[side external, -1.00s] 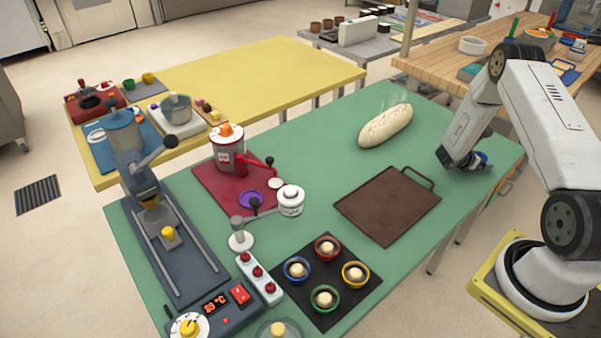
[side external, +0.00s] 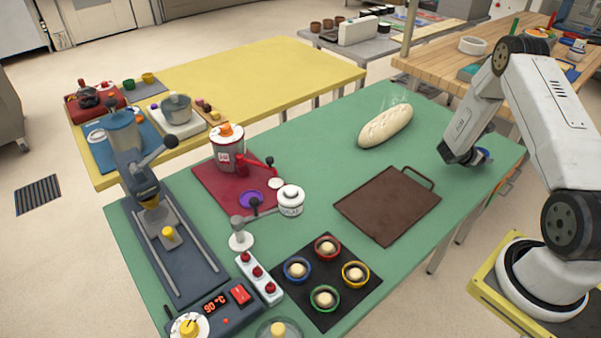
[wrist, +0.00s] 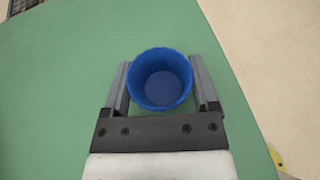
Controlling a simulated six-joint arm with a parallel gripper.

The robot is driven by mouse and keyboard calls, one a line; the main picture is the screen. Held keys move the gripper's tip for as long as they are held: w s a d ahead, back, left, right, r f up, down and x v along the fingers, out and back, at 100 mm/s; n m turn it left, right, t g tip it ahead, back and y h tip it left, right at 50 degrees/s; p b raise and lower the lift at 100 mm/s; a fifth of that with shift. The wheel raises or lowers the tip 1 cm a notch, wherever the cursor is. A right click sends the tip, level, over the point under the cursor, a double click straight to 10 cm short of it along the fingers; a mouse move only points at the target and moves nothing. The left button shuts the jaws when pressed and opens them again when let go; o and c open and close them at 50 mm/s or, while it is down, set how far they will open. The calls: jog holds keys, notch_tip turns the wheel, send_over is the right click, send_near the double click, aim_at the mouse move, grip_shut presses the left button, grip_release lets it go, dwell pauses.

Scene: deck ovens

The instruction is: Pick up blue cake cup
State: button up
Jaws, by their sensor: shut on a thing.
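The blue cake cup (wrist: 160,80) is round, ribbed and empty, with its open top facing the wrist camera. My gripper (wrist: 161,85) has one finger on each side of the cup and is shut on it. In the side external view, a little blue of the cup (side external: 484,155) shows at the right end of the green table, mostly hidden behind my wrist. My gripper's fingers are hidden there. I cannot tell whether the cup touches the table or is just above it.
A brown tray (side external: 388,207) with a handle lies left of my gripper, and a bread loaf (side external: 386,125) lies further back. A black mat (side external: 325,317) holds several coloured cups with dough, one with a blue rim (side external: 297,270). The green table's edge (side external: 500,180) is close to my gripper.

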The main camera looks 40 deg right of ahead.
jog(key=s+a+r, duration=0.9)
jog(key=a+r, duration=0.1)
jog(key=r, duration=0.1)
jog(key=shift+a+r, duration=0.25)
jog(key=shift+a, duration=0.15)
dwell(0.8)
